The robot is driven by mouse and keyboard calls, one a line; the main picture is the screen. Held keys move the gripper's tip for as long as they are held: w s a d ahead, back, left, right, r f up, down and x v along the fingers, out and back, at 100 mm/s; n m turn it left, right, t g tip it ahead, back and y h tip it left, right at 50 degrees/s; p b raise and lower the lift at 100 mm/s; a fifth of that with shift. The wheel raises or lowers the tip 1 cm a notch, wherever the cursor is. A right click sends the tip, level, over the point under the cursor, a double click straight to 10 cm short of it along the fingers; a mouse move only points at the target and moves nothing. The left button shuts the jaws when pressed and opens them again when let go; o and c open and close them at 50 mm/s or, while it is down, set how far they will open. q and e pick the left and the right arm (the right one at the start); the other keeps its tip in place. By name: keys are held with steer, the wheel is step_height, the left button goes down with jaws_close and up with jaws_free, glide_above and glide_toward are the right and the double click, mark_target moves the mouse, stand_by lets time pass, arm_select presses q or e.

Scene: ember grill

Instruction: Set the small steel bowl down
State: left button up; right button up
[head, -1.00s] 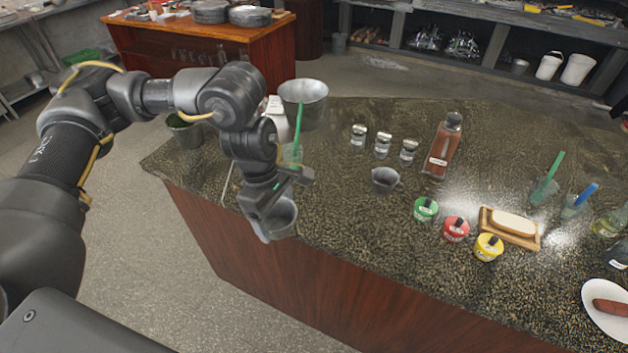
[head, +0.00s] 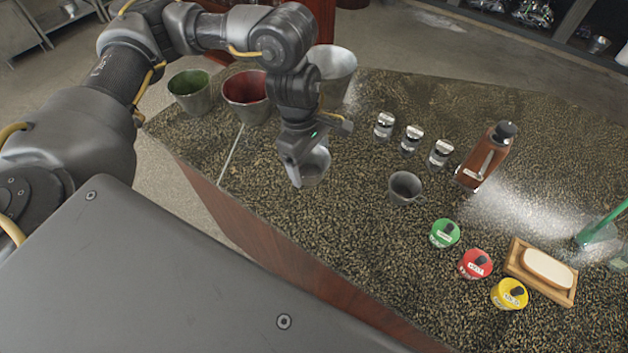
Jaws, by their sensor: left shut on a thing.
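The small steel bowl (head: 317,167) is at the fingers of my left gripper (head: 300,172), over the near left part of the dark speckled counter (head: 340,225). My left gripper is shut on the bowl's left side, and the gripper and wrist hide part of it. I cannot tell whether the bowl touches the counter top. My right gripper is not in view.
Green-lined (head: 190,95) and red-lined (head: 246,98) buckets and a large steel bucket (head: 336,66) stand behind. Small jars (head: 411,138), a steel cup (head: 404,187), a sauce bottle (head: 485,157), lidded tubs (head: 475,263) and a bread board (head: 565,290) stand right. Counter in front is clear.

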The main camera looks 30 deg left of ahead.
mark_target(312, 171)
arm_select(q)
step_height(312, 171, down, 3)
steer(key=shift+w, duration=0.15)
steer(key=shift+w+f, duration=0.5)
steer(key=shift+f, duration=0.1)
steer(key=shift+s+f+p, duration=0.1)
steer(key=shift+f+p, duration=0.3)
steer(key=shift+f, duration=0.2)
step_height(312, 171, down, 3)
steer(key=shift+r, duration=0.1)
steer(key=shift+f, duration=0.3)
steer(key=o, duration=1)
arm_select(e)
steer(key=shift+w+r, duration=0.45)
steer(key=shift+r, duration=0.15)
